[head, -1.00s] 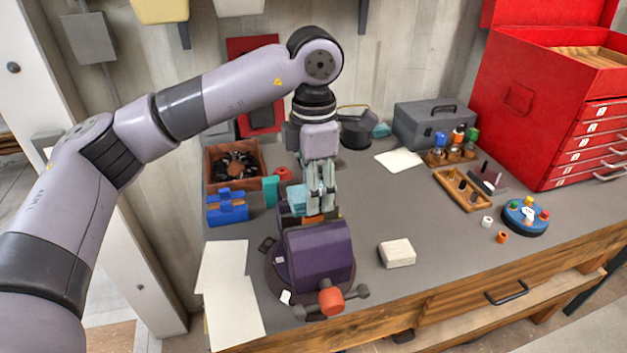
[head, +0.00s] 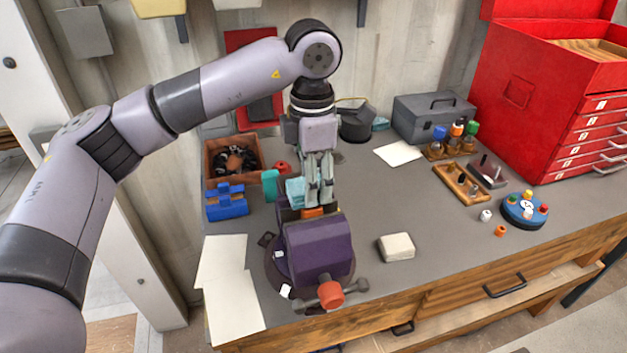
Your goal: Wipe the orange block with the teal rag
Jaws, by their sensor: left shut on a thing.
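A purple bench vise (head: 318,248) stands near the front left of the workbench. The orange block (head: 312,212) shows as a small strip at the top of the vise's jaws; the rest of it is hidden. My left gripper (head: 318,201) points down just above the block, shut on the teal rag (head: 295,190). The light teal cloth bulges out to the left of the fingers. I cannot tell whether the rag touches the block. My right gripper is not in view.
A teal upright piece (head: 270,186) and a blue clamp-like item (head: 227,202) stand left of the vise. A wooden box (head: 208,170) is behind them. A white block (head: 396,247) lies to the right. The bench centre is mostly clear.

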